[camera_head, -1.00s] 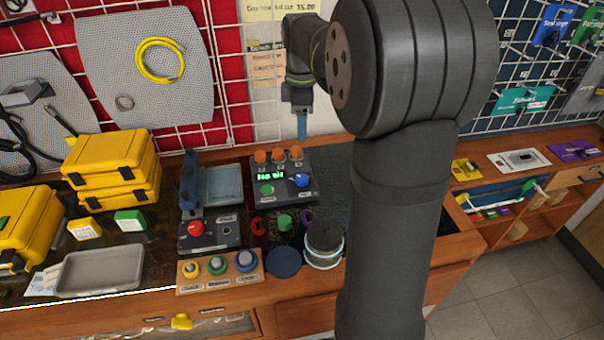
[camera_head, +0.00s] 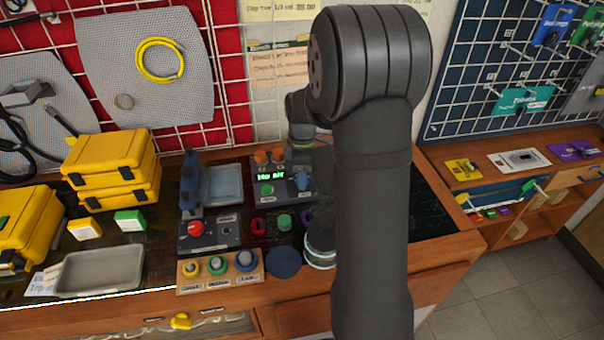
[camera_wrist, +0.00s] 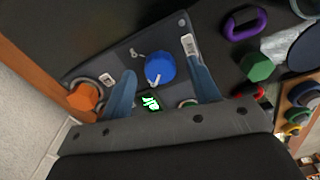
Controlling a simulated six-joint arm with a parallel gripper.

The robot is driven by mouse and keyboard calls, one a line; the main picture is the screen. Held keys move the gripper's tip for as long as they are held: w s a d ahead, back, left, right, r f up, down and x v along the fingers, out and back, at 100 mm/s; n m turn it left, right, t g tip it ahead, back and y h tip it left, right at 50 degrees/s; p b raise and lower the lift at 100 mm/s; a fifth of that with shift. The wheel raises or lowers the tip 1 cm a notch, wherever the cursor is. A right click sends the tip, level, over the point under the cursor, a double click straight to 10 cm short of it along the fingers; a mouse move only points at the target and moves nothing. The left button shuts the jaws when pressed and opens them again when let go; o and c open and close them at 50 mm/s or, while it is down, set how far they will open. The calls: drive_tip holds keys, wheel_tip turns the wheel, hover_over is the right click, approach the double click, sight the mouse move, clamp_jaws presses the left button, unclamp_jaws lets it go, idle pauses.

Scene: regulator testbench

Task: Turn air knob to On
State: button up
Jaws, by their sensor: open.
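The grey regulator panel (camera_head: 262,196) stands on the bench, with a green-lit display (camera_head: 271,176) that seems to read "NO AIR". My gripper (camera_wrist: 163,72) is open, with one blue finger on each side of the knob and gaps visible. Whether the fingertips reach down to its height is unclear. The knob's label is not readable.
A red-button box (camera_head: 197,229) stands left of the panel.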

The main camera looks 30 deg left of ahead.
drive_tip(key=shift+f, duration=0.3)
drive_tip(key=c, duration=1)
